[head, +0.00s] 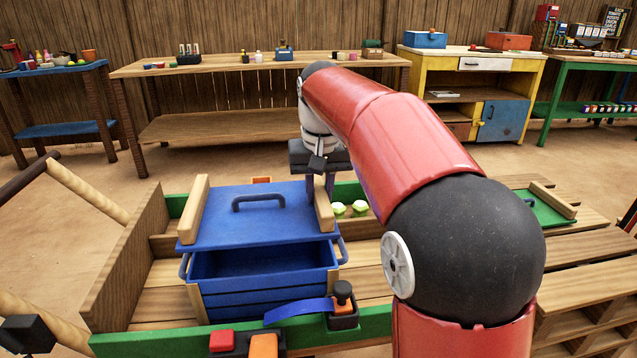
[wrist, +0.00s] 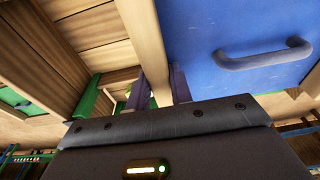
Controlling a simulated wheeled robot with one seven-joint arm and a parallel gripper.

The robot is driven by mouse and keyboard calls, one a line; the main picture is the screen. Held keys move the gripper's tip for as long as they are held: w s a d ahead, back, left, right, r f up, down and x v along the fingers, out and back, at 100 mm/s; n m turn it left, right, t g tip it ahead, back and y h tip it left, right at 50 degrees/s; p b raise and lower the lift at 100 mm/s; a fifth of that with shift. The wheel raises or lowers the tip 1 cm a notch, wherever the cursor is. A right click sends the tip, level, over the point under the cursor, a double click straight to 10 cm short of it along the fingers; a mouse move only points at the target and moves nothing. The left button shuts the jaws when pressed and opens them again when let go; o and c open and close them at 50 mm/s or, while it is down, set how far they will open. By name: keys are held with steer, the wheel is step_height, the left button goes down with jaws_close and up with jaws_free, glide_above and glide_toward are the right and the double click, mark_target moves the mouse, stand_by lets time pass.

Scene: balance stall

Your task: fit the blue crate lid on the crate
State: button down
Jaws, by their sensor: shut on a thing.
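The blue crate lid (head: 262,222) has a blue handle and a wooden batten along its left and right edges. My gripper (head: 320,187) is shut on the right batten (head: 323,212). In the wrist view the batten (wrist: 143,45) runs between the two dark fingers, beside the blue lid panel (wrist: 225,35). The blue crate (head: 265,287) stands below, its front wall and side handles showing. The lid is over the back of the crate and set back from it, so the front of the opening shows. Whether the lid touches the rim I cannot tell.
The crate stands in a wooden cart bed with green rails (head: 150,343). A blue strap lever (head: 300,310) and red and orange blocks (head: 222,341) are at the front rail. Pale green round things (head: 349,209) lie right of the lid. A green lid-like panel (head: 548,210) lies farther right.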

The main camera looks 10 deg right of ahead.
steer(key=shift+f+b, duration=2.2)
steer(key=shift+f, duration=0.95)
steer(key=shift+s+r+p, duration=0.1)
steer(key=shift+p, duration=0.35)
steer(key=c, duration=1.2)
jaws_free()
steer(key=shift+o, duration=0.2)
